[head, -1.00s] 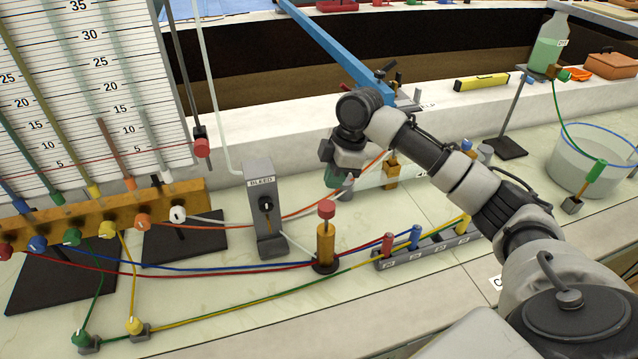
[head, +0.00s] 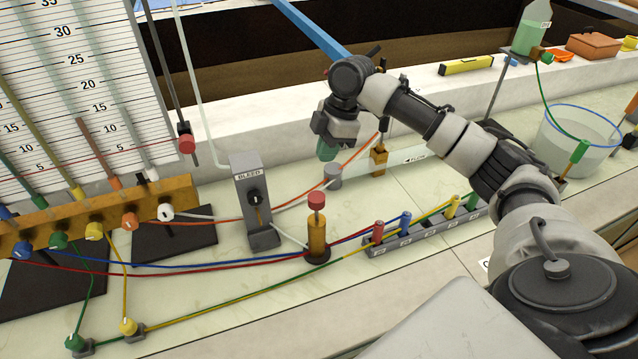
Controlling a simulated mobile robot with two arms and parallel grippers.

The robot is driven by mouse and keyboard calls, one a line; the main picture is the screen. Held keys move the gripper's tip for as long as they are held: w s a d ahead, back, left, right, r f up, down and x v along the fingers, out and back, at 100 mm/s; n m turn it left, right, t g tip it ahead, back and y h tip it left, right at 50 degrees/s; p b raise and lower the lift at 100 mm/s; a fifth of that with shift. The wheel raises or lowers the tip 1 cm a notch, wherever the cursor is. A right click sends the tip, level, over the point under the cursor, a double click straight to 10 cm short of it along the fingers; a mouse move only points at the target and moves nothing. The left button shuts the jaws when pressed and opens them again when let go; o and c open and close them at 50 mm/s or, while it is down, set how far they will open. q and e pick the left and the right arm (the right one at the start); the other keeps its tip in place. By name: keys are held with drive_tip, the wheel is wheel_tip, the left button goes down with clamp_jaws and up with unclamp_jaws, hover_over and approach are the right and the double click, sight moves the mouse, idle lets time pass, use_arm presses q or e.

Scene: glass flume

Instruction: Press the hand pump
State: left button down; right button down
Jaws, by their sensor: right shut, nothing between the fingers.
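The hand pump is a brass cylinder (head: 317,235) on a dark round base, standing upright with a red knob (head: 316,200) on a thin rod at its top. The rod shows between knob and cylinder. My right gripper (head: 326,151) hangs above and behind the knob in the picture, pointing down, with a clear gap between them. Its fingers look greenish and closed, with nothing between them. My left gripper is out of view.
Left of the pump stands a grey BLEED valve post (head: 253,205). Right of it is a grey block with coloured plugs (head: 428,232). Coloured tubes run along the bench around the pump base. A brass fitting (head: 379,160) stands behind, and a water bucket (head: 575,140) at right.

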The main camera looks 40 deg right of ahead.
sight(322, 195)
drive_tip(key=x, duration=0.3)
drive_tip(key=p+x, duration=0.1)
drive_tip(key=x, duration=0.2)
drive_tip(key=d+p+x, duration=0.1)
drive_tip(key=x, duration=0.2)
drive_tip(key=shift+s+a+f, duration=0.1)
drive_tip(key=shift+f, duration=0.5)
wheel_tip(322, 195, down, 5)
drive_tip(key=shift+b, duration=0.55)
drive_tip(key=shift+s+f, duration=0.1)
drive_tip(key=shift+s, duration=0.05)
drive_tip(key=shift+a, duration=0.1)
